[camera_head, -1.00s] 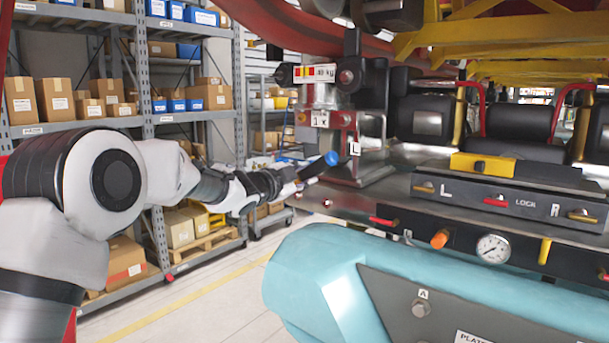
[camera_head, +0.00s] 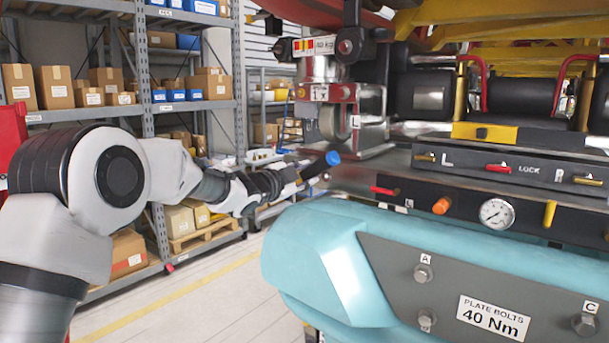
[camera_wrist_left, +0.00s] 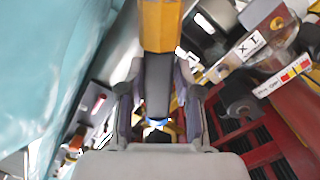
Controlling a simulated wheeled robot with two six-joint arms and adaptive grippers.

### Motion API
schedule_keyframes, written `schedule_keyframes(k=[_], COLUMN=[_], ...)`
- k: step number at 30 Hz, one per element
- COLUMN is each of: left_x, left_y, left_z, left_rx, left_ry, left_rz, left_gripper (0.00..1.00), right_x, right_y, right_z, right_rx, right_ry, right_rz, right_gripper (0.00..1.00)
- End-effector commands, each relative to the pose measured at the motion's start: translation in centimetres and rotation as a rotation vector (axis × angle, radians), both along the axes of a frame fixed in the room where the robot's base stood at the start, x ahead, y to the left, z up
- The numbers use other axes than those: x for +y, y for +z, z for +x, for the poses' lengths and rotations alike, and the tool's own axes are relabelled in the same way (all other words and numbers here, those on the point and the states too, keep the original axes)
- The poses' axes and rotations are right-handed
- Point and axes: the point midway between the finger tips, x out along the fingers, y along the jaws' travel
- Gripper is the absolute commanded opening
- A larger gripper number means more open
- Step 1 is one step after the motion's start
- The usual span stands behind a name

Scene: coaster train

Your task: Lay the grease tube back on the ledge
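My left gripper (camera_head: 284,188) shows at mid-picture in the head view, with the arm coming in from the left. A dark, slim item with a blue end cap (camera_head: 332,158) sticks out from it, seemingly the grease tube. In the left wrist view, the fingers (camera_wrist_left: 160,108) lie on both sides of a dark piece (camera_wrist_left: 157,85), with an orange length (camera_wrist_left: 159,25) in line beyond it. The item is held tilted in the air, cap up and to the right. A grey metal ledge (camera_head: 355,180) runs behind the cap, left of the black lever panel. My right gripper is not in view.
A teal rounded body (camera_head: 310,250) with a grey bolt plate (camera_head: 450,285) fills the lower right. Above it is a black panel with levers and a gauge (camera_head: 497,213). A metal bracket (camera_head: 355,125) stands behind the ledge. Storage shelves (camera_head: 145,120) are at left.

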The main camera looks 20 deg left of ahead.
Motion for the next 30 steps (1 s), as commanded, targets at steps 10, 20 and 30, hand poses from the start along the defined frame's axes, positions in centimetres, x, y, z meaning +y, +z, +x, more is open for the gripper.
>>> schedule_keyframes(k=[10, 20, 30], left_x=[0.0, 1.7, 3.6], left_y=[0.0, 0.3, 0.3], left_z=[0.0, -5.1, -11.2], left_rx=[0.000, -0.001, 0.001], left_ry=[0.000, 0.000, 0.000], left_rz=[0.000, -0.005, -0.003], left_gripper=[0.60, 0.60, 0.60], right_x=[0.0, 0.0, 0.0], right_y=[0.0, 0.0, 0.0], right_z=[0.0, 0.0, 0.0], right_rx=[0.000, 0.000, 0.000], right_ry=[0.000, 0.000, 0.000], right_rz=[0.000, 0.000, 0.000], right_gripper=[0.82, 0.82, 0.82])
